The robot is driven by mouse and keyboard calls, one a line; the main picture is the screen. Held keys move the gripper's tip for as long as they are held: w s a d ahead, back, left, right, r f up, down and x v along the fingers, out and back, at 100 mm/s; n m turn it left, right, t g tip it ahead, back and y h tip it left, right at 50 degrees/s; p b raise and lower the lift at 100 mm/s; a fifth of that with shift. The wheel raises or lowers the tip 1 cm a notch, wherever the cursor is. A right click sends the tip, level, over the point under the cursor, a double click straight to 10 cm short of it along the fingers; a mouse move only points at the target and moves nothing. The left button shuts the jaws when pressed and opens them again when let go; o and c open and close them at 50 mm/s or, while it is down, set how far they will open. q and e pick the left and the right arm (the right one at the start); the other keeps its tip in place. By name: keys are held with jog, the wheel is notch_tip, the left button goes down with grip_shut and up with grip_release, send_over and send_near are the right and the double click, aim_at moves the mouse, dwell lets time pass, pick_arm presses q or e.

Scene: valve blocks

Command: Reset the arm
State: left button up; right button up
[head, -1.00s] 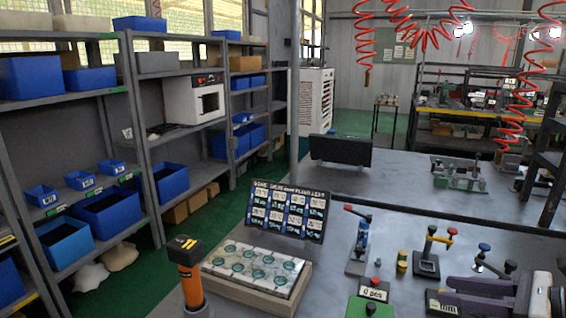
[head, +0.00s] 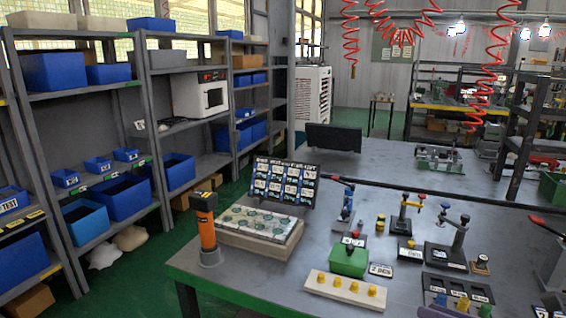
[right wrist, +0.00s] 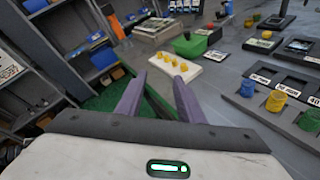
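My right gripper (head: 438,313) shows only in part at the bottom edge of the head view, with purple finger surface visible. In the right wrist view my right gripper (right wrist: 156,82) has two purple fingers standing well apart with nothing between them. It is open and empty. Beyond its fingertips is a pale board with several yellow knobs (right wrist: 161,70), which also lies near the table's front edge in the head view (head: 318,288). My left gripper is in neither view.
An orange post tool (head: 207,232) stands at the table's left corner beside a block with round recesses (head: 255,242). A green button box (head: 348,262), lever clamps (head: 405,225) and a dark slotted tray (head: 470,288) stand to the right. Shelves with blue bins (head: 125,198) line the left.

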jog(key=s+a+f+m+h+b, duration=0.2)
jog(key=s+a+f+m, duration=0.1)
jog(key=f+m, duration=0.5)
jog(key=s+a+f+m+h+b, duration=0.2)
jog(key=s+a+f+m, duration=0.15)
jog(key=f+m, duration=0.35)
jog(key=s+a+f+m+h+b, duration=0.1)
jog(key=s+a+f+m, duration=0.2)
jog(key=f+m, duration=0.5)
jog(key=s+a+f+m+g+h+b, duration=0.1)
jog(key=s+a+f+m+g+b, duration=0.2)
jog(key=s+a+f+m, duration=0.5)
jog(key=s+f+m, duration=0.1)
jog(key=s+m, duration=0.3)
jog(key=shift+a+f+m, duration=0.25)
jog(key=shift+f+m, duration=0.05)
jog(key=shift+f, duration=0.1)
